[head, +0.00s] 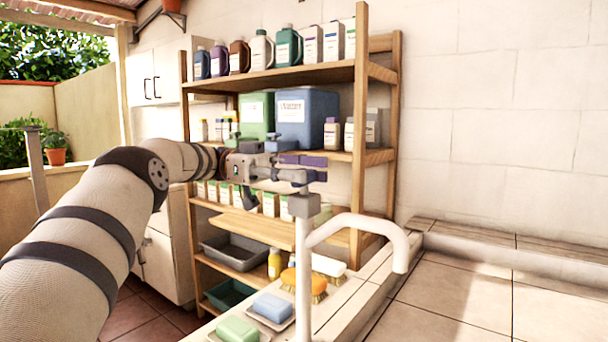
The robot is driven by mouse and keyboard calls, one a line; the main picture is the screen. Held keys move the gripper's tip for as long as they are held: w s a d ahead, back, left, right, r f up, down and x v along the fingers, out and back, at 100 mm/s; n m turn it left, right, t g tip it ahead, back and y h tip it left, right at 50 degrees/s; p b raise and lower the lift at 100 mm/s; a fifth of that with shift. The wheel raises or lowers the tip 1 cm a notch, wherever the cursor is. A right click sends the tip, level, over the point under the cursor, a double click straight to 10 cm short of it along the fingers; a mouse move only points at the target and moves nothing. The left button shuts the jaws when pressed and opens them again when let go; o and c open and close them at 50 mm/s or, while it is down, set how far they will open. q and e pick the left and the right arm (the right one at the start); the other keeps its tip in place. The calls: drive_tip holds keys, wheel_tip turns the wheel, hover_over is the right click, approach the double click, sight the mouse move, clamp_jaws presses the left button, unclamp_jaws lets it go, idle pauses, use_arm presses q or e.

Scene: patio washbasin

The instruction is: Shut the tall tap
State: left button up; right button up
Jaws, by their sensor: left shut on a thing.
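The tall tap (304,260) is a pale upright post with a thick spout that arches to the right and bends down at its end. No water shows at the spout's mouth. My right gripper is not in view.
A wooden shelf (360,130) with bottles and canisters stands behind the tap. A green soap (237,329), a blue soap (272,307) and brushes with orange (290,281) and white (328,265) backs lie on the ledge by the post. Tiled surface at right is clear.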

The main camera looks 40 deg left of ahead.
use_arm(q)
drive_tip(key=shift+d+f, duration=0.1)
drive_tip(key=o, duration=1.2)
drive_tip(key=shift+d, duration=0.1)
drive_tip(key=shift+c, duration=0.2)
